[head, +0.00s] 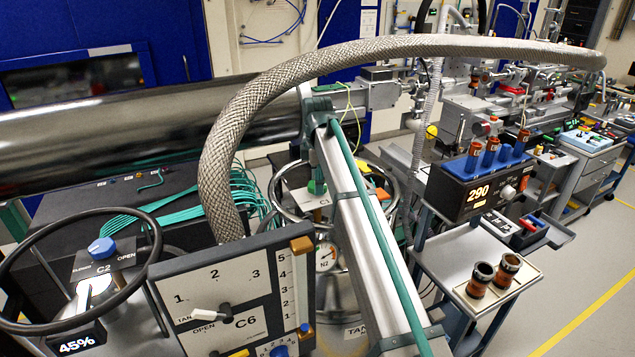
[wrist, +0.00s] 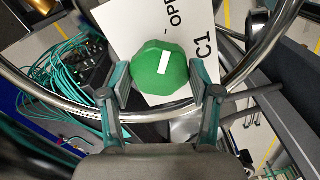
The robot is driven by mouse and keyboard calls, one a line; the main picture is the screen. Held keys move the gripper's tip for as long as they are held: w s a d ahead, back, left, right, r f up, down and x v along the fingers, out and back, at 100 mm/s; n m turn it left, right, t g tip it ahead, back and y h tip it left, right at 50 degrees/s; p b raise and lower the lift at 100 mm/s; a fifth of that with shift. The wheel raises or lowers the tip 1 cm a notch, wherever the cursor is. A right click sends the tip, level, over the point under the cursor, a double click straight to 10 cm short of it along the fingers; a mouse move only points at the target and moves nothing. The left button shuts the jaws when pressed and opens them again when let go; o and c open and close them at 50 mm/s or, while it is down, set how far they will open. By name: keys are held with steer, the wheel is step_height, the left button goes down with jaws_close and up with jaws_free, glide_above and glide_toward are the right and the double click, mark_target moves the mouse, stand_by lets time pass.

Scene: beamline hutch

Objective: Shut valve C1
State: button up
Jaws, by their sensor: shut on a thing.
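Valve C1's knob is a green, many-sided knob (wrist: 160,72) with a white bar on top, in the middle of the wrist view. The bar slants up and to the right. A white plate (wrist: 197,45) behind it carries the letters C1 and a partly cut-off OPEN. My gripper (wrist: 160,84) has one teal finger on each side of the knob and is shut on it. In the head view the green of the valve (head: 317,187) shows small above its white plate (head: 300,200), partly hidden behind a pale beam.
A metal ring (wrist: 150,115) surrounds the valve, and teal cables (wrist: 60,62) lie to its left. In the head view a braided hose (head: 225,130) arches overhead. The C6 panel (head: 235,290) and valve C2's blue knob (head: 101,248) stand in front at left.

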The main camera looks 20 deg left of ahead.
steer(key=m+b, duration=0.1)
steer(key=m, duration=0.4)
steer(key=shift+m, duration=0.3)
steer(key=m+b, duration=0.1)
steer(key=m, duration=0.5)
steer(key=m+b, duration=0.1)
steer(key=m, duration=0.4)
steer(key=shift+m, duration=0.3)
steer(key=m, duration=0.5)
steer(key=shift+m+b, duration=0.3)
steer(key=o, duration=1.2)
steer(key=shift+c, duration=0.2)
steer(key=shift+r, duration=0.1)
